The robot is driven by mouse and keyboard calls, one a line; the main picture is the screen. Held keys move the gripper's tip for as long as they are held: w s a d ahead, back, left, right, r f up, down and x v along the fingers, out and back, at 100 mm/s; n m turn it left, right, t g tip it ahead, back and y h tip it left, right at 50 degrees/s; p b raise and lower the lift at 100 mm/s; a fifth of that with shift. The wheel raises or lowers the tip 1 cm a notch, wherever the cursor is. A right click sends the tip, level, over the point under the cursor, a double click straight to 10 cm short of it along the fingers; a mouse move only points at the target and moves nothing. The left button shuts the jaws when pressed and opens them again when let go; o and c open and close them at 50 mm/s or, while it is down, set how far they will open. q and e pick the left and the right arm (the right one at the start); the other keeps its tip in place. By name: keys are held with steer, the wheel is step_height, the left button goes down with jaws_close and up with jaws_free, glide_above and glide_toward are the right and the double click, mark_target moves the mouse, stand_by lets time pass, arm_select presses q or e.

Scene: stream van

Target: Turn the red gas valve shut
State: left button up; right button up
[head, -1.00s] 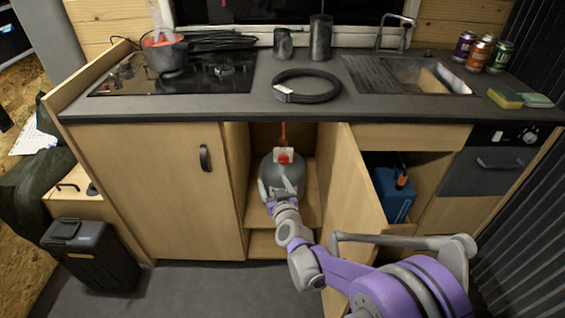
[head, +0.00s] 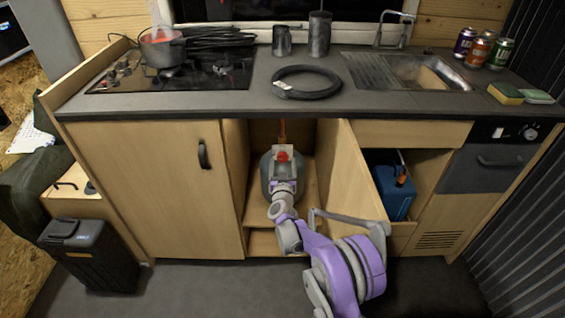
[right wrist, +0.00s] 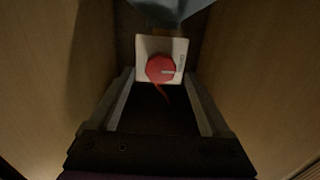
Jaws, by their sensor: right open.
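The red gas valve (head: 283,156) is a round knob in front of a pale square plate (right wrist: 142,50), at the top of the grey gas bottle (head: 267,173) in the open middle cupboard. In the right wrist view the red knob (right wrist: 160,68) has a pale mark pointing right. My right gripper (head: 283,172) reaches into the cupboard just below the knob and hides part of the bottle. Its fingers (right wrist: 160,80) are open, one on each side of the knob, with a gap on both sides and nothing held. My left gripper is not in view.
Cupboard side walls (right wrist: 50,70) stand close on both sides of the gripper. The open door (head: 350,180) is right of my arm. A blue container (head: 393,195) stands in the compartment beyond. The worktop (head: 230,105) overhangs above.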

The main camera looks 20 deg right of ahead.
steer(key=shift+x, duration=1)
steer(key=shift+c, duration=0.2)
jaws_close()
